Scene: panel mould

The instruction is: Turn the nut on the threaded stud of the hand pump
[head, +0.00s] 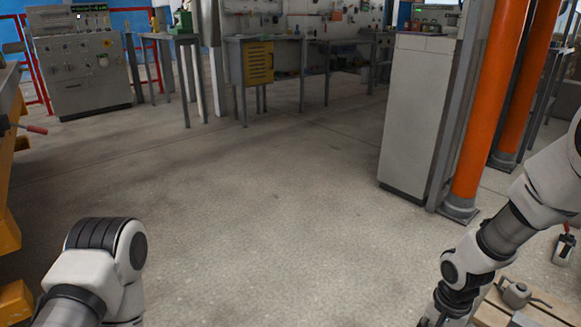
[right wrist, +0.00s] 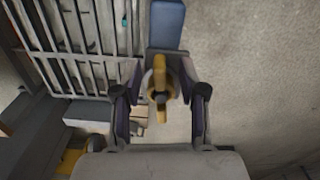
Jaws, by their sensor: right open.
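In the right wrist view a yellow wing-shaped nut (right wrist: 160,74) sits at the centre, with a round dark stud end showing at its middle. A blue-grey bar (right wrist: 167,22), seemingly part of the hand pump, runs up behind it. My right gripper (right wrist: 160,94) is open, with one finger on each side of the nut and a visible gap on both sides. I cannot tell how deep the fingertips reach along the stud. In the head view my right arm leaves at the bottom right and its gripper is out of frame. My left arm shows at the lower left, without its gripper.
A slatted grey rack (right wrist: 85,40) stands left of the nut in the wrist view. In the head view a grey cabinet (head: 413,115) and orange columns (head: 492,110) stand right. A grey can (head: 518,294) sits on a wooden surface at lower right. The middle floor is clear.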

